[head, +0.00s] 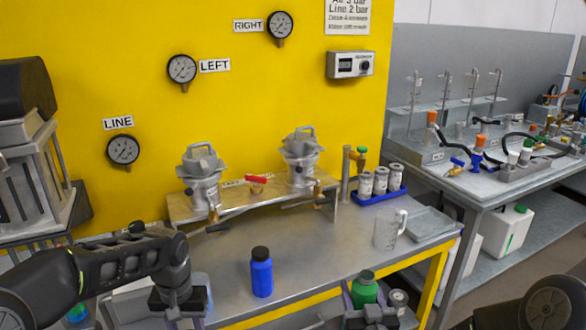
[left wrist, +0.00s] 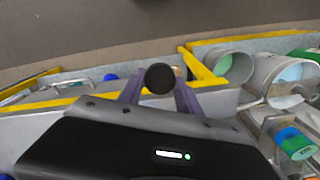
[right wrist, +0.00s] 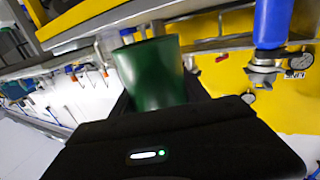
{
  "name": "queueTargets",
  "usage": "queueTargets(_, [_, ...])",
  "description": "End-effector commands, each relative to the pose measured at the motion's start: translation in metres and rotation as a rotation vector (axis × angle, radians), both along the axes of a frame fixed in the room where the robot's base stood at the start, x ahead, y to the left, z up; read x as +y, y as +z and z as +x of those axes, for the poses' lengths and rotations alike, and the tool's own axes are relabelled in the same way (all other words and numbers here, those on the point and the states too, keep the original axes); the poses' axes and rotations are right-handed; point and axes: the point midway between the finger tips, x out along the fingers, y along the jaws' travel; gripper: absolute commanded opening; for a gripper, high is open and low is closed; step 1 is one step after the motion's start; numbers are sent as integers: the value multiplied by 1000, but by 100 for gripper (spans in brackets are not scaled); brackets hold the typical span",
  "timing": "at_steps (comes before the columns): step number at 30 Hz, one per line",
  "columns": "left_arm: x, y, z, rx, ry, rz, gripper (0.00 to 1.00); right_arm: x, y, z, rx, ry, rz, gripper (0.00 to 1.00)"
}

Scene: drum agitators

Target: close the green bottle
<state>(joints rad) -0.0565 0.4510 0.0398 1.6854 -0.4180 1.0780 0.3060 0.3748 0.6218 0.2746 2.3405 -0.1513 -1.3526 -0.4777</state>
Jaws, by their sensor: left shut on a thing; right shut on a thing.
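The green bottle (head: 364,293) is at the front edge of the workbench in the head view, held upright or nearly so by my right gripper (head: 368,312). Its green body (right wrist: 155,75) sits between the fingers in the right wrist view. No black cap shows on its top. My left gripper (head: 180,303) is at the front left, well apart from the green bottle. In the left wrist view its fingers (left wrist: 160,95) are shut on a round black cap (left wrist: 160,78). That cap is hidden in the head view.
A blue bottle (head: 261,275) with a black cap stands on the workbench (head: 320,250) between my grippers. A small jar (head: 398,300) is just right of the green bottle. A clear beaker (head: 390,230) and a blue rack of jars (head: 380,197) stand farther back.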

Motion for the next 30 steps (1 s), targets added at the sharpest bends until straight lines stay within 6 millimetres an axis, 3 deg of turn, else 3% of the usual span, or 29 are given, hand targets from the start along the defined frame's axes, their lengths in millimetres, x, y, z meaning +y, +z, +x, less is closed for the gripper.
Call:
queueTargets(11, [0, 0, 0, 0, 0, 0, 0, 13, -6, -9, 0, 61, 0, 0])
queueTargets(17, [0, 0, 0, 0, 0, 0, 0, 44, -20, -30, 2, 200, 1, 0])
queueTargets(30, [0, 0, 0, 0, 0, 0, 0, 132, -58, -90, 1, 597, 1, 0])
